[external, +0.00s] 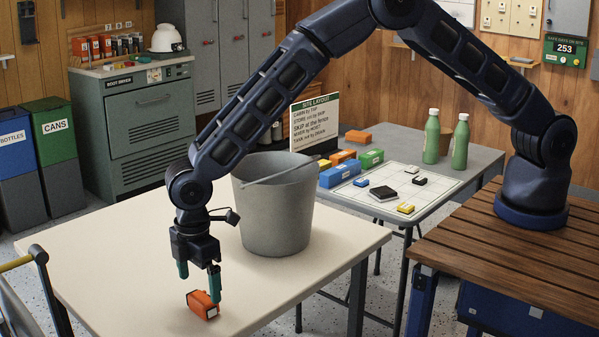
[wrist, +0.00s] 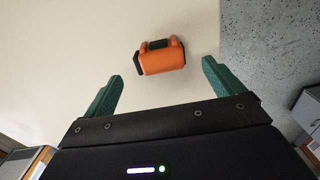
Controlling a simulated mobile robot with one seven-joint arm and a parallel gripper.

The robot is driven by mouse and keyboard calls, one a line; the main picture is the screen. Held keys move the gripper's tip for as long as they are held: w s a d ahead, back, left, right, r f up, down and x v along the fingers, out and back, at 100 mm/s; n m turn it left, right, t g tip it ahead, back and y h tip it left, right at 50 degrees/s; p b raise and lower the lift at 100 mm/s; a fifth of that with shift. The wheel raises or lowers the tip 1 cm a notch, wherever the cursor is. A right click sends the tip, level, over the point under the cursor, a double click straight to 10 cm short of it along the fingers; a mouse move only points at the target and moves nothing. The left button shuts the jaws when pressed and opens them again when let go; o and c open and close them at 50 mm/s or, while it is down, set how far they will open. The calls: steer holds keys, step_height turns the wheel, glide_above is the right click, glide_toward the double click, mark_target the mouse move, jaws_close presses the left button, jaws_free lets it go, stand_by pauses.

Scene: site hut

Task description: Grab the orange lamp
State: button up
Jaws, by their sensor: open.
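The orange lamp (external: 203,305) lies on the cream table (external: 120,240) near its front edge. In the wrist view the lamp (wrist: 162,58) has an orange body, a handle along one side and a dark end. My gripper (external: 198,273) points down above the table, just above and behind the lamp in the external view. Its two green fingers are apart with nothing between them. In the wrist view my gripper (wrist: 160,82) shows the lamp beyond the fingertips, roughly centred between them. The lamp is apart from both fingers.
A grey folding table (external: 465,170) behind holds green bottles (external: 432,137), coloured blocks and a white board. The cream table's left part is clear.

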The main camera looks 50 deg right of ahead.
mark_target(201, 297)
step_height(201, 297, down, 5)
steer(key=shift+r, duration=0.1)
steer(key=shift+c, duration=0.4)
steer(key=c, duration=0.6)
